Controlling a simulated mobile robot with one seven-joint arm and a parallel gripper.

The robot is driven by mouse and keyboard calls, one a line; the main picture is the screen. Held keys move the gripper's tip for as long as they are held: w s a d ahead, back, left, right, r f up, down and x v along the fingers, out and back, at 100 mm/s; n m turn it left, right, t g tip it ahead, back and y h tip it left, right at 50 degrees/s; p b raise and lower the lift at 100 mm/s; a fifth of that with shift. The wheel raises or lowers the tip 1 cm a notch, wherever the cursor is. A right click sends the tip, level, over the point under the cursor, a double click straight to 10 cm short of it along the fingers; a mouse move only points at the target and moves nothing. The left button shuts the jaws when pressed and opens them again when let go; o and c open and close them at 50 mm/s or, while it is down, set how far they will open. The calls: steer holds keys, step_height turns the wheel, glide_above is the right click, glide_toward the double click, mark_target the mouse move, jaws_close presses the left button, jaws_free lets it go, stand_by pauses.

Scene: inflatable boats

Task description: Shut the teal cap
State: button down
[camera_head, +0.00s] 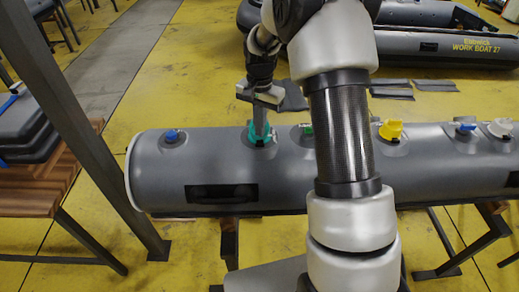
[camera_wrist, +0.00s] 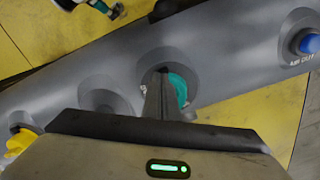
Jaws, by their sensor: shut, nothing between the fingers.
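The teal cap (camera_head: 267,137) is on top of the grey inflatable tube (camera_head: 240,175), left of centre in the head view. In the wrist view the teal cap (camera_wrist: 179,88) shows as a rounded edge on the right of my fingers, over a dark round valve base. My gripper (camera_head: 260,132) points down at the cap, with its fingers together and nothing between them. In the wrist view my gripper (camera_wrist: 158,82) hides the left part of the cap and valve. I cannot tell whether the fingertips touch the cap or how far it is tilted.
A blue cap (camera_head: 172,135) sits left on the tube, with a green cap (camera_head: 307,130), a yellow cap (camera_head: 391,130) and another blue cap (camera_head: 466,127) to the right. A metal post (camera_head: 75,120) stands at left. Flat grey pieces (camera_head: 391,94) lie on the yellow floor behind.

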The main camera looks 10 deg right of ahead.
steer(key=shift+w+d+f+p, duration=0.1)
steer(key=shift+w+d+p, duration=0.1)
steer(key=shift+w, duration=0.75)
steer(key=shift+w+d+f+p, duration=0.1)
steer(key=shift+w+d+p, duration=0.05)
steer(key=shift+w, duration=0.75)
steer(key=shift+w+d+f, duration=0.2)
steer(key=shift+w, duration=0.25)
steer(key=shift+w+d+r+p, duration=0.1)
steer(key=shift+w+r+p, duration=0.1)
steer(key=shift+r+p, duration=0.4)
steer(key=shift+w+d+r+p, duration=0.15)
steer(key=shift+r+p, duration=0.1)
steer(key=shift+r, duration=0.65)
steer(key=shift+w+r+p, duration=0.2)
steer(key=shift+r+p, duration=0.2)
steer(key=shift+r, duration=0.35)
steer(key=shift+a+r, duration=0.1)
steer(key=shift+r, duration=0.85)
steer(key=shift+s+r, duration=0.1)
steer(key=shift+r, duration=0.05)
steer(key=shift+s+a, duration=0.1)
steer(key=shift+a, duration=0.1)
